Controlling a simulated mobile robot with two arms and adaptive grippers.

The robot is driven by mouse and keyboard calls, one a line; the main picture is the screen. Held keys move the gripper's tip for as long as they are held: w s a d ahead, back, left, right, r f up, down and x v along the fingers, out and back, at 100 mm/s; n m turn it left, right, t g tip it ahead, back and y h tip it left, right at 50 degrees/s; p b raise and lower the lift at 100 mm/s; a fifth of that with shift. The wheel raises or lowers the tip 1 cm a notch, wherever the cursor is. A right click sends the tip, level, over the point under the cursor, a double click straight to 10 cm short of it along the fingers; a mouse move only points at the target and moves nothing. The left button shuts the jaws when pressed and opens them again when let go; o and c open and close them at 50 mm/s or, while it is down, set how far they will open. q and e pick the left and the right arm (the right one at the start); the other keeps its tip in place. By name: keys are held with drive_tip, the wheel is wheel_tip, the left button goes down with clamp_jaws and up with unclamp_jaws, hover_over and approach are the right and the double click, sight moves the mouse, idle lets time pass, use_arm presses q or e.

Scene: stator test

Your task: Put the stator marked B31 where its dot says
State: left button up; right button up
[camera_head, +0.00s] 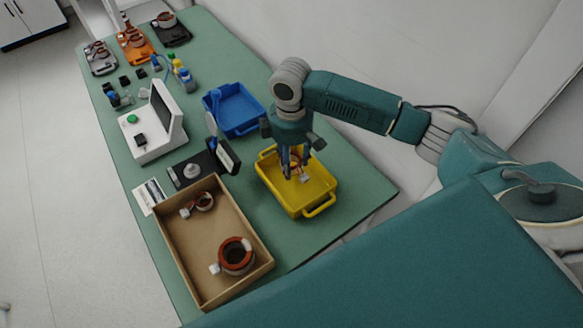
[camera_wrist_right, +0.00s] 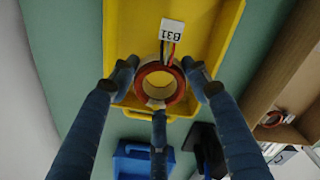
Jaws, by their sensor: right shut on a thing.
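The stator marked B31 (camera_wrist_right: 160,84) is a reddish-brown ring with a pale inner face, short coloured wires and a white tag (camera_wrist_right: 172,30) reading B31. My right gripper (camera_wrist_right: 159,92) is shut on it, with three blue fingers around the ring. In the head view the right gripper (camera_head: 292,168) points down over the yellow bin (camera_head: 318,203). It hides most of the stator there; the white tag (camera_head: 304,178) shows below the fingers. I cannot tell whether the stator touches the bin floor. No coloured dot is visible on it. My left gripper is out of view.
A cardboard box (camera_head: 188,254) with two other stators stands front left. A blue bin (camera_head: 236,110) is behind the yellow one. A white device with a screen (camera_head: 160,125) and a black stand-mounted panel (camera_head: 228,156) are to the left. Small trays with parts (camera_head: 136,45) are at the far end.

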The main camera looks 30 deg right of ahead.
sight(292, 171)
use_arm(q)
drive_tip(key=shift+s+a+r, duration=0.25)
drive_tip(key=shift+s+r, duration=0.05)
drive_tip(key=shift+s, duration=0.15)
use_arm(e)
drive_tip(key=shift+f, duration=2.2)
use_arm(q)
drive_tip(key=shift+p, duration=0.3)
use_arm(e)
drive_tip(key=o, duration=1.6)
drive_tip(key=shift+f, duration=0.15)
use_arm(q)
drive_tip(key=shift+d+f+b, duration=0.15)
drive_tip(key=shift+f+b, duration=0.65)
use_arm(e)
wheel_tip(292, 171, up, 12)
